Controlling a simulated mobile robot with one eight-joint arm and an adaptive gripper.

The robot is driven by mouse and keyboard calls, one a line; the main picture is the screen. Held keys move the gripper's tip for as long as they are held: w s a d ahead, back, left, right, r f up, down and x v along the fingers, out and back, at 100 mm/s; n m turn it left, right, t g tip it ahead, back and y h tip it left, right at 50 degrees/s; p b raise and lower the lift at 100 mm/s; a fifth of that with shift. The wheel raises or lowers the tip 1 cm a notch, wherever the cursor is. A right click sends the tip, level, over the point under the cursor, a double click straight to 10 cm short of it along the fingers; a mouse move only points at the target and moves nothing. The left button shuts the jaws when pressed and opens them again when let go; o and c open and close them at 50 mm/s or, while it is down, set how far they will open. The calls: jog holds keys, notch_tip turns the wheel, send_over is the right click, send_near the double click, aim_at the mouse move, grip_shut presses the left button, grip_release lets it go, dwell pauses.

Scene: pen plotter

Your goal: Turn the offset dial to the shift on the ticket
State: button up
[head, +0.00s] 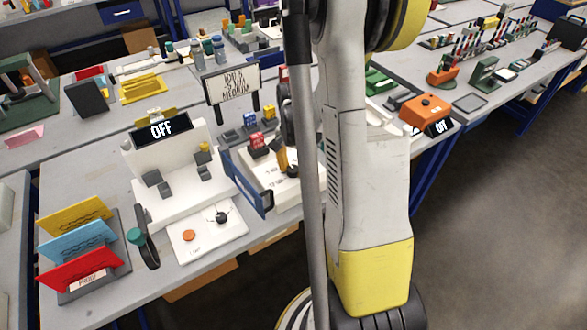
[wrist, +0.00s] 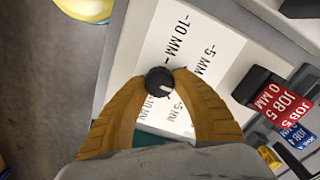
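The offset dial (wrist: 157,82) is a round black knob on a white panel (wrist: 143,50). A small light mark shows at its lower right edge in the wrist view. Labels around it read −10 MM and −5 MM above, with further 5 MM and 10 MM labels below, partly hidden. My gripper (wrist: 160,78) has its tan fingers on both sides of the dial, the tips appearing to touch it. The ticket sign (head: 236,86) appears to read JOB 5, −5 MM, MEDIUM.
A red JOB 5, 0 MM block (wrist: 282,104) and a blue block (wrist: 297,134) stand beside the panel. A white plotter (head: 170,165) with an OFF display stands left. A blue-framed panel (head: 247,182) is close to my gripper. Coloured cards (head: 80,245) stand front left.

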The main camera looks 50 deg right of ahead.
jog(key=shift+n, duration=0.3)
jog(key=n, duration=0.4)
jog(key=shift+b, duration=0.4)
jog(key=shift+n, duration=2)
jog(key=o, duration=1.2)
jog(key=shift+w, duration=0.1)
jog(key=shift+r, duration=0.1)
